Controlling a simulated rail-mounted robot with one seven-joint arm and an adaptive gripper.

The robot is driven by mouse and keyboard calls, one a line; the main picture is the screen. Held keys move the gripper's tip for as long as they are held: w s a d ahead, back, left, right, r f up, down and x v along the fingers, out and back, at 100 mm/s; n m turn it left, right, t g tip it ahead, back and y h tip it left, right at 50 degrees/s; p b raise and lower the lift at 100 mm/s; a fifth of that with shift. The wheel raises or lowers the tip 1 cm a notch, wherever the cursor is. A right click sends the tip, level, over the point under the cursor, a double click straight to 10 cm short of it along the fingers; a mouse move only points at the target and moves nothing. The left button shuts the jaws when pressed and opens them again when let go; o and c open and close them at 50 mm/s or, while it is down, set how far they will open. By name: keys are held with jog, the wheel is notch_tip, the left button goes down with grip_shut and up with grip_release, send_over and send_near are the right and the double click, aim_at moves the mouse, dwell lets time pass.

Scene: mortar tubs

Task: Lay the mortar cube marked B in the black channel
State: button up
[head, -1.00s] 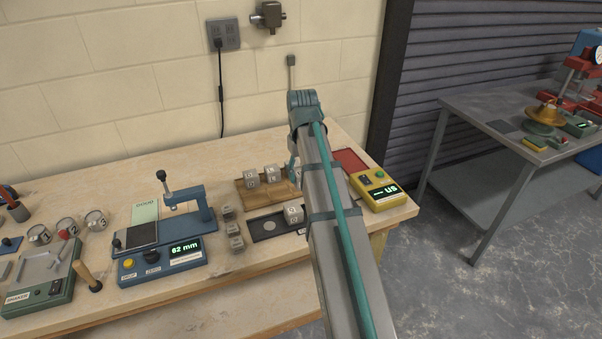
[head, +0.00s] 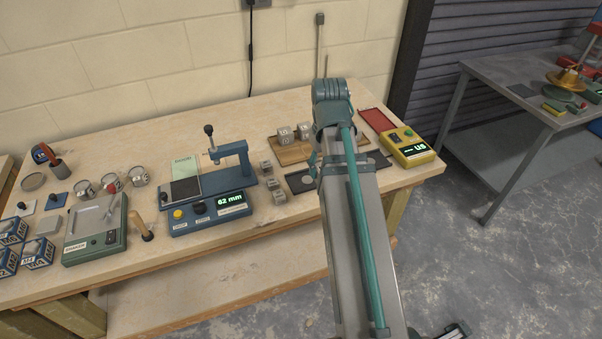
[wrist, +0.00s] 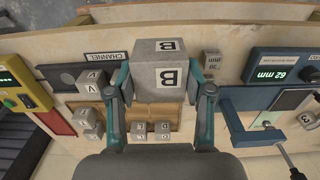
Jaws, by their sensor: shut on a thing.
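My gripper (wrist: 160,90) is shut on a grey mortar cube marked B (wrist: 158,85), with one finger on each side in the wrist view. The black channel (wrist: 58,72), with its CHANNEL label, lies behind and to both sides of the held cube. The cube's height above it is hard to tell. A cube marked V (wrist: 92,82) sits at the channel, left of the held one.
A wooden tray (head: 290,157) holds several cubes behind the channel. Small grey blocks (head: 272,182) stand left of the channel, beside the blue gauge (head: 215,200) reading 62 mm. A yellow meter (head: 407,146) and a red tray (head: 378,119) are at the right.

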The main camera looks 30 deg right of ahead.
jog(key=w+f+p, duration=0.1)
jog(key=w+f, duration=0.2)
jog(key=w, duration=0.1)
jog(key=w+d+f+p, duration=0.1)
jog(key=w+f, duration=0.1)
jog(key=w, duration=0.1)
jog(key=w+f+p, duration=0.1)
jog(key=w+f, duration=0.2)
jog(key=w, duration=0.1)
jog(key=shift+w+d+f, duration=0.15)
jog(key=shift+w+f, duration=0.15)
jog(key=shift+f+p, duration=0.4)
jog(key=shift+f, duration=1.3)
jog(key=o, duration=1.4)
jog(key=shift+f, duration=0.1)
notch_tip(320, 180, up, 12)
jog(key=shift+r+b, duration=0.15)
jog(key=shift+b, duration=1.05)
